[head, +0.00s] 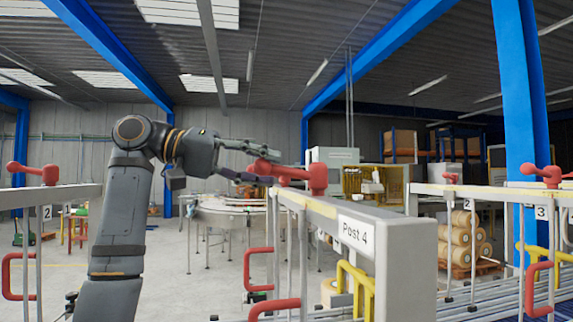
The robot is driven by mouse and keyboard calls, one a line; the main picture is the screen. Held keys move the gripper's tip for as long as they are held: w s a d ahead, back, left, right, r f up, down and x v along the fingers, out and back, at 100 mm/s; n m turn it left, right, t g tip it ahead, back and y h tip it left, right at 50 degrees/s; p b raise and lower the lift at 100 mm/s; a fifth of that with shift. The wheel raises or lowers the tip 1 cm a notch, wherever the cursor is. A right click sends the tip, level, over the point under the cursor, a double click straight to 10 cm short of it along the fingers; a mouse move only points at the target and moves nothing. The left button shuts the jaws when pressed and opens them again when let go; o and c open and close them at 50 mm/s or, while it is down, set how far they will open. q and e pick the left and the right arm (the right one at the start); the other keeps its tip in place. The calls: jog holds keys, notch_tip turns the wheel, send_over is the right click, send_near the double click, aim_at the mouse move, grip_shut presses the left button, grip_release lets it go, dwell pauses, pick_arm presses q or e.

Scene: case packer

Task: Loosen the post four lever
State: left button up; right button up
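The post four lever (293,172) is a red handle on a red hub, on top of the rail end marked "Post 4" (355,231). Its handle points left, roughly level. My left gripper (268,167) comes in from the left at the handle's free end. Its dark fingers are apart, one above the handle's end and one below it. The fingers look open around the end; whether either one touches it is hard to tell. My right gripper is not in view.
Similar red levers sit on post 2 (35,174) at the left and post 3 (543,174) at the right. Red side handles (272,305) and a yellow frame (355,285) stick out below post 4. A blue column (523,100) stands at the right. Open floor lies at the left.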

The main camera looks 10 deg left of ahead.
aim_at(290, 173)
pick_arm(q)
jog(key=x, duration=0.2)
jog(key=p+x, duration=0.1)
jog(key=x, duration=0.2)
jog(key=shift+w+r, duration=0.1)
jog(key=shift+w, duration=0.35)
jog(key=shift+s+d, duration=0.15)
jog(key=shift+d, duration=0.05)
jog(key=shift+s+a, duration=0.25)
jog(key=shift+s, duration=0.05)
jog(key=shift+w, duration=0.1)
jog(key=shift+c, duration=0.9)
jog(key=shift+w+d, duration=0.1)
jog(key=shift+c, duration=1.3)
grip_shut()
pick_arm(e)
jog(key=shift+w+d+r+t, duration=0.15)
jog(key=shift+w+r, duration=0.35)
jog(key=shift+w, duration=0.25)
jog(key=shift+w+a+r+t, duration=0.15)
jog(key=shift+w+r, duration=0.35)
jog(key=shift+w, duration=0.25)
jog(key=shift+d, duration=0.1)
